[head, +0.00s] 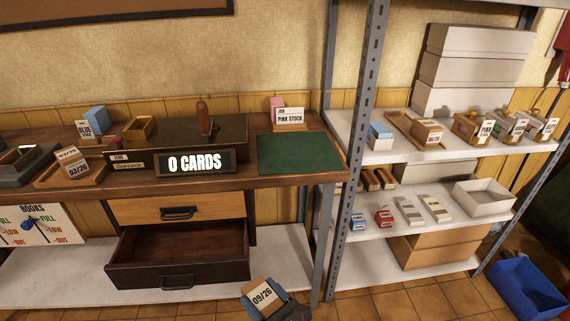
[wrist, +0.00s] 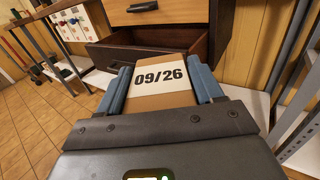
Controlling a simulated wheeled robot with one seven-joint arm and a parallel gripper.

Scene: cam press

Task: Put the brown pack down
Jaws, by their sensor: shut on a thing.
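My gripper (wrist: 161,90) is shut on the brown pack (wrist: 160,99), whose white label reads 09/26. In the head view my gripper (head: 264,302) and the pack (head: 262,292) are low at the bottom edge, in front of the shelving and below bench height. The pack is held in the air between the blue fingers. An open, empty dark drawer (head: 180,252) is to the left of the pack in the head view. In the wrist view the drawer (wrist: 185,42) shows just beyond the pack.
A green mat (head: 298,153) lies bare on the bench's right end. Another brown pack (head: 74,165), labelled 03/26, sits in a wooden tray at left. A tray on the shelf holds a brown pack (head: 428,133). A grey shelf post (head: 350,150) stands right of the bench.

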